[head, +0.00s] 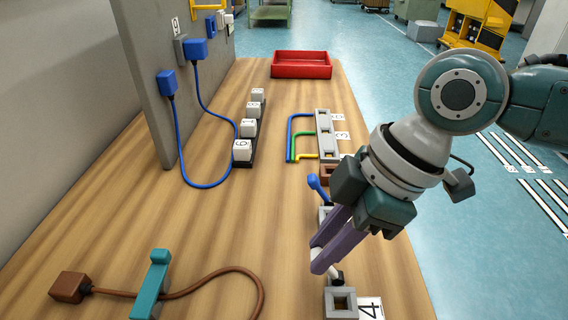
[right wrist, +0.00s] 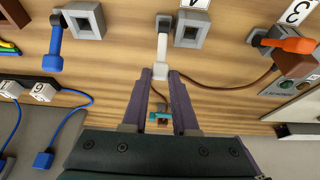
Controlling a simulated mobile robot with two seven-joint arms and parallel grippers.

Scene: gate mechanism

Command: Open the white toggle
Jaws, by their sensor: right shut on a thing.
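The white toggle (right wrist: 161,56) stands on a dark pivot beside a grey square block (right wrist: 192,32) in the right wrist view. Its white tip also shows in the head view (head: 333,272), mostly hidden by my fingers. My right gripper (right wrist: 161,75) has its two purple fingers closed around the lower end of the white lever. In the head view the right gripper (head: 318,258) reaches down near the front right of the table, just behind the grey block (head: 340,290) labelled 4. My left gripper is not in view.
A blue toggle (head: 317,187) stands behind the gripper; an orange toggle (right wrist: 290,44) is right in the wrist view. A teal bar (head: 152,285) lies across a brown cable at front left. A red tray (head: 301,65) is at the back.

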